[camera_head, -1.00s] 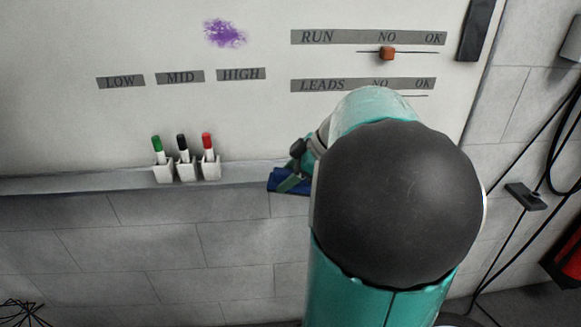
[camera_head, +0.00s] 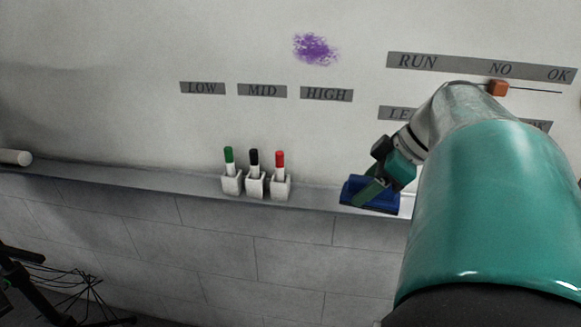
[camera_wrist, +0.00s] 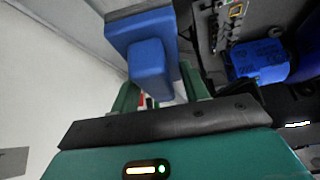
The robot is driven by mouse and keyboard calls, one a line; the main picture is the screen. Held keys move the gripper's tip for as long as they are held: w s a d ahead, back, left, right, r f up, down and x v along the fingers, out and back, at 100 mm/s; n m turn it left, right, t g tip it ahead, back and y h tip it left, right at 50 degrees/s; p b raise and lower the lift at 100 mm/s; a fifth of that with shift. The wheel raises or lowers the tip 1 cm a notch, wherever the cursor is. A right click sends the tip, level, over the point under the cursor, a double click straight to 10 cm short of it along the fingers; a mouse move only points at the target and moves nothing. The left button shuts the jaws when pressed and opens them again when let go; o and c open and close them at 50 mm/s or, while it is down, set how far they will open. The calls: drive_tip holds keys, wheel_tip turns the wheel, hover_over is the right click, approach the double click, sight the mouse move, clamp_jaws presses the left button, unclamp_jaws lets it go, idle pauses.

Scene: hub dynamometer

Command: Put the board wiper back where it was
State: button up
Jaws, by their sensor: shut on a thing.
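The board wiper (camera_head: 370,194) is a blue block with a darker underside, at the ledge below the whiteboard, right of the marker cups. My gripper (camera_head: 372,186) is shut on it, with the green fingers across its blue body. In the wrist view the wiper (camera_wrist: 143,38) shows its blue body and raised grip between the green fingers (camera_wrist: 158,95). Whether its underside touches the ledge (camera_head: 150,183) or hangs just above it, I cannot tell. A purple scribble (camera_head: 315,49) is on the whiteboard, up and left of my gripper.
Three white cups (camera_head: 256,184) on the ledge hold green, black and red markers. A white cylinder (camera_head: 14,157) lies at the ledge's far left. The ledge between it and the cups is clear. An orange slider (camera_head: 498,88) sits on the board. Dark equipment with a blue motor (camera_wrist: 258,60) shows in the wrist view.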

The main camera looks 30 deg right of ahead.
drive_tip(key=shift+w, duration=0.15)
drive_tip(key=shift+s, duration=0.2)
drive_tip(key=w+d+f, duration=0.8)
drive_tip(key=d, duration=0.1)
drive_tip(key=shift+w+f, duration=0.2)
drive_tip(key=shift+w, duration=0.2)
drive_tip(key=shift+w+d+f, duration=0.2)
drive_tip(key=shift+d+f, duration=0.1)
drive_tip(key=shift+f, duration=0.15)
drive_tip(key=shift+w+d+f, duration=0.15)
drive_tip(key=shift+f, duration=0.5)
drive_tip(key=shift+w+d+f, duration=0.1)
drive_tip(key=shift+f, duration=0.95)
drive_tip(key=o, duration=1)
drive_tip(key=shift+o, duration=0.2)
